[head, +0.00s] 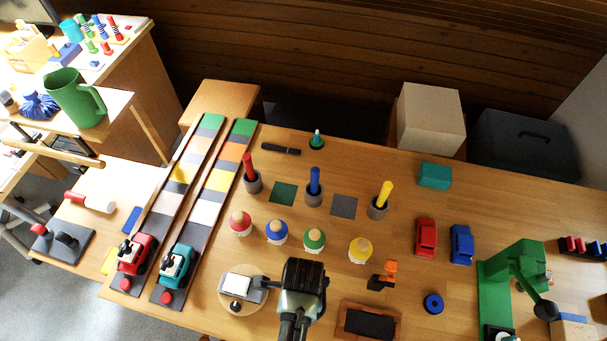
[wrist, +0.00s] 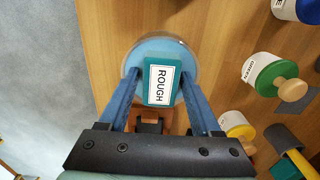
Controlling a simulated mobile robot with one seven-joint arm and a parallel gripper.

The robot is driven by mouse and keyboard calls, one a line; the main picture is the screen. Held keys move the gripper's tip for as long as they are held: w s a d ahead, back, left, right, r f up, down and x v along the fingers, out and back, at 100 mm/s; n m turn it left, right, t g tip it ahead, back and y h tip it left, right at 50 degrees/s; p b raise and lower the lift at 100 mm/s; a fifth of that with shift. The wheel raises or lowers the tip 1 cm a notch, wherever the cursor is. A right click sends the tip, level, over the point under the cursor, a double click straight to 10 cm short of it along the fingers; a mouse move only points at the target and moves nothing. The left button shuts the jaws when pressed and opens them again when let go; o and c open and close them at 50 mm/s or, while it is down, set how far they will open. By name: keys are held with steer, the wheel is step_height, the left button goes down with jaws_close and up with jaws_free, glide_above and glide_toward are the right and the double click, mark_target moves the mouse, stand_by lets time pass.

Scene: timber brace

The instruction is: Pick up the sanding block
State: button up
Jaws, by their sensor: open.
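The sanding block appears to be the teal block (wrist: 160,85) with a white label reading "ROUGH". It sits over a round disc (wrist: 165,45) that looks pale blue in the wrist view. My gripper (wrist: 159,74) is open, with one finger on each side of the labelled block. I cannot tell whether the fingers touch it.
Jars with red (head: 240,222), blue (head: 277,232), green (head: 314,240) and yellow (head: 360,250) lids stand behind. A dark-topped wooden tray (head: 370,324) lies to the right. Two long tracks (head: 196,213) lie to the left. Another teal block (head: 434,175) lies farther back.

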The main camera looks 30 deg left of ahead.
jaws_close()
steer(key=shift+r, duration=0.2)
step_height(320, 180, up, 10)
steer(key=shift+f, duration=0.15)
stand_by(0.4)
steer(key=shift+c, duration=2.2)
jaws_free()
steer(key=c, duration=0.5)
